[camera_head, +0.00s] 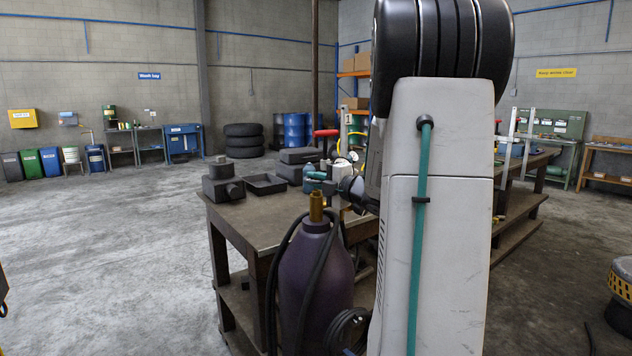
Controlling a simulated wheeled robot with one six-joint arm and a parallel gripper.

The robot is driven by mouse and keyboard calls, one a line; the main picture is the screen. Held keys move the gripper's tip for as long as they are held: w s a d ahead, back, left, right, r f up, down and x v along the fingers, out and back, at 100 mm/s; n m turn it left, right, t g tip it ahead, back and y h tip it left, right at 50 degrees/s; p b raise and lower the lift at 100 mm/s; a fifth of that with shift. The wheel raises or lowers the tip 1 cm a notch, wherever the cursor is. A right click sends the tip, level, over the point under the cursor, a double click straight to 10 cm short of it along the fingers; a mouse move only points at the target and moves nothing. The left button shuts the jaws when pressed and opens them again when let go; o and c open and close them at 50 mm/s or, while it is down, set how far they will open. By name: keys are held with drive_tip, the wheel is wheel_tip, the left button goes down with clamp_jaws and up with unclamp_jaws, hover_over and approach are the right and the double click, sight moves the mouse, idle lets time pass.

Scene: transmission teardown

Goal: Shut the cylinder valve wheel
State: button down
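A dark purple gas cylinder (317,270) stands upright in front of the workbench, with black hose looped around it. Its brass valve (317,207) sticks up from the neck. I cannot make out a separate valve wheel on it. My own arm fills the right middle of the view, close to the camera. A dark part (352,188) shows at the arm's left edge, above and right of the valve. It may be my wrist or gripper, and no fingers can be told apart there. I see nothing touching the valve.
The workbench (250,222) behind the cylinder carries dark metal blocks (223,182), a shallow tray (265,184) and a teal tool (316,175). A red handle (325,133) rises behind them. Coiled black cable (348,330) lies beside the cylinder. The floor at left is clear.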

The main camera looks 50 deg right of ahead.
drive_tip(key=shift+m+h, duration=0.3)
drive_tip(key=m+g+h, duration=0.1)
drive_tip(key=m+h, duration=0.1)
drive_tip(key=h, duration=0.1)
drive_tip(key=m+h, duration=0.2)
drive_tip(key=h, duration=0.1)
drive_tip(key=shift+a+g+h, duration=0.15)
drive_tip(key=shift+g+h, duration=0.15)
drive_tip(key=shift+g, duration=0.1)
drive_tip(key=m+g+h, duration=0.2)
drive_tip(key=h, duration=0.1)
drive_tip(key=m+g+h, duration=0.3)
drive_tip(key=shift+w+f+m+h, duration=0.1)
drive_tip(key=shift+w+m+h, duration=0.05)
drive_tip(key=shift+m+h, duration=0.15)
drive_tip(key=m+g+h, duration=0.1)
drive_tip(key=m+g, duration=0.1)
drive_tip(key=g, duration=0.2)
drive_tip(key=m+g+h, duration=0.2)
drive_tip(key=m+g, duration=0.1)
drive_tip(key=shift+g, duration=0.4)
drive_tip(key=m+g, duration=0.2)
drive_tip(key=g, duration=0.1)
drive_tip(key=m+g, duration=0.2)
drive_tip(key=g, duration=0.2)
drive_tip(key=shift+m, duration=0.4)
drive_tip(key=shift+g, duration=0.4)
drive_tip(key=c, duration=1.5)
unclamp_jaws()
drive_tip(key=shift+o, duration=0.2)
